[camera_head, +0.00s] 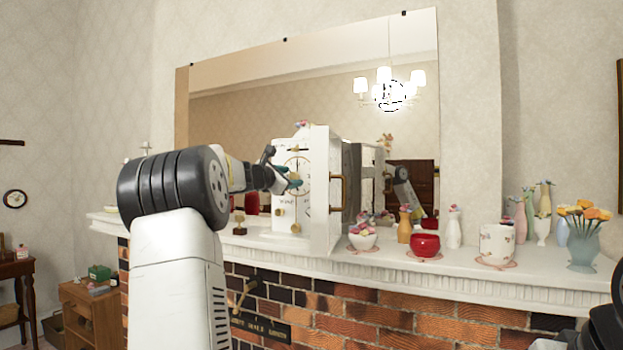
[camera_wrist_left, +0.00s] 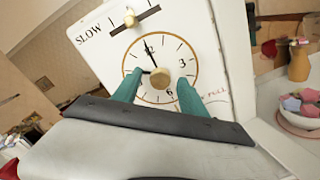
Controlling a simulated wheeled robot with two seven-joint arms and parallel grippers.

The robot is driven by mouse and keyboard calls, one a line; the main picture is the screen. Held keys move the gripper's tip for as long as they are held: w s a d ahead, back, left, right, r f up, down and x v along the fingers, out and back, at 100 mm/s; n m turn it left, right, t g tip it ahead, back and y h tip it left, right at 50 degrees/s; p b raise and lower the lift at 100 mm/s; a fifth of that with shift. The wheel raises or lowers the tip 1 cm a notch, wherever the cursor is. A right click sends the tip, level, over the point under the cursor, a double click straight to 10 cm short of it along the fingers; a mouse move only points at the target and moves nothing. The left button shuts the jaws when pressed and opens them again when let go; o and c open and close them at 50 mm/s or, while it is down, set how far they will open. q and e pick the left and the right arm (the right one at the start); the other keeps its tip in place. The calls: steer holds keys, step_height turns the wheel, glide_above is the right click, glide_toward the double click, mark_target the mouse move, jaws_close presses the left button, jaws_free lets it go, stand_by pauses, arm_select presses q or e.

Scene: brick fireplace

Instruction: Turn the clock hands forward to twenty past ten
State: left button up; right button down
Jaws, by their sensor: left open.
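A white clock (camera_head: 290,207) stands on the mantel with its tall white door swung open. Its round dial shows close in the left wrist view (camera_wrist_left: 151,98), tilted. The long dark hand (camera_wrist_left: 150,55) points near 12 and a shorter hand (camera_wrist_left: 147,72) points roughly to 9. A brass knob (camera_wrist_left: 160,79) sits at the dial's middle. My left gripper (camera_head: 288,180) is open in front of the dial. Its teal fingertips (camera_wrist_left: 158,92) are on either side of the knob; I cannot tell whether they touch it. My right gripper is out of view.
The open clock door (camera_head: 320,215) stands just right of my left gripper. A bowl of flowers (camera_head: 363,237), a red pot (camera_head: 425,247) and several vases line the mantel (camera_head: 460,278). A large mirror (camera_head: 260,105) is behind the clock.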

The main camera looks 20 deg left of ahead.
arm_select(q)
steer(key=shift+w, duration=0.1)
jaws_close()
steer(key=m, duration=0.5)
steer(key=shift+m, duration=0.4)
steer(key=shift+f, duration=0.1)
jaws_free()
steer(key=s+a, duration=0.1)
steer(key=s, duration=0.6)
steer(key=shift+s, duration=0.4)
